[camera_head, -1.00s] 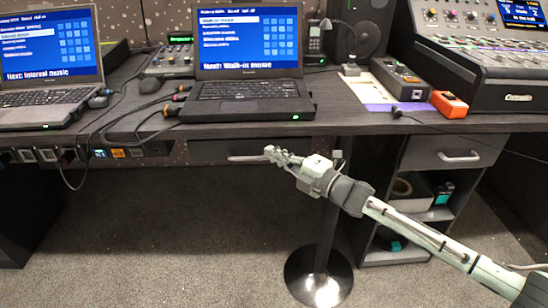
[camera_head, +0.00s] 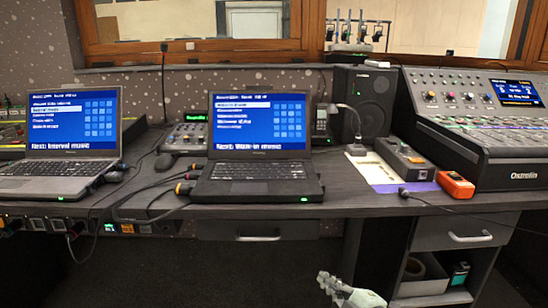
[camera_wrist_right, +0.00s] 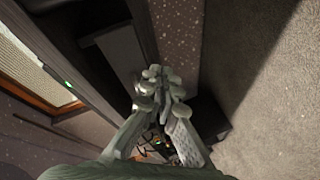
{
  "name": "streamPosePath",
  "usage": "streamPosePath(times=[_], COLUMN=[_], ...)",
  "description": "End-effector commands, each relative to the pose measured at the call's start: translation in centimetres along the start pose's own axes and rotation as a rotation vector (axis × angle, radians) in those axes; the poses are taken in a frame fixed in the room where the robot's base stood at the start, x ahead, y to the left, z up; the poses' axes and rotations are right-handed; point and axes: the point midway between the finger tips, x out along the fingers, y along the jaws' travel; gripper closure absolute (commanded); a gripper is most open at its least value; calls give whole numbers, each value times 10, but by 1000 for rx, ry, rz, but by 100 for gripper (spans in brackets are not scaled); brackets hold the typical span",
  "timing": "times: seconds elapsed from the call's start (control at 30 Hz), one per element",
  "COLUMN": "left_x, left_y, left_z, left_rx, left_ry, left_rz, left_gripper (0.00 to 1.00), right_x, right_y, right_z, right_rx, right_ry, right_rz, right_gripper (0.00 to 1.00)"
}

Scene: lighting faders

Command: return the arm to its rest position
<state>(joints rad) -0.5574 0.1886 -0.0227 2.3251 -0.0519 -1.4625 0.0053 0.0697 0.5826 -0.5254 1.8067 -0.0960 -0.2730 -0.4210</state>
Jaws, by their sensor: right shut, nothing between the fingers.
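My right gripper (camera_head: 330,282) shows at the bottom edge of the head view, below and in front of the desk, with most of its arm out of the picture. It is shut and empty. In the right wrist view its fingers (camera_wrist_right: 160,88) come together with nothing between them. It is apart from the desk (camera_head: 300,207) in the head view. My left gripper is not in view.
Two laptops (camera_head: 258,150) (camera_head: 70,146) stand on the desk. A mixing console (camera_head: 478,130), an orange device (camera_head: 456,184), a grey box (camera_head: 402,155) and a speaker (camera_head: 362,100) are to the right. An open cabinet (camera_head: 465,235) stands beneath. The floor in front is clear.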

Motion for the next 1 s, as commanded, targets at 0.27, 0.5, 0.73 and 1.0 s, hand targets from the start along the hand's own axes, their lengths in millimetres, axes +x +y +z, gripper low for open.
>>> streamPosePath(times=[0.27, 0.5, 0.73, 1.0], left_x=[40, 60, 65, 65], left_y=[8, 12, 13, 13], left_z=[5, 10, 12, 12], left_rx=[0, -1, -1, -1], left_ry=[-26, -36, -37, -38], left_rz=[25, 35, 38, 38], left_gripper=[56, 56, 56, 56], right_x=[-135, -243, -272, -271], right_y=[-128, -195, -209, -209], right_z=[100, 122, 124, 124], right_rx=[707, 983, 1043, 1039], right_ry=[-704, -1078, -1173, -1170], right_rz=[-194, -270, -285, -286], right_gripper=[100, 100, 100, 100])
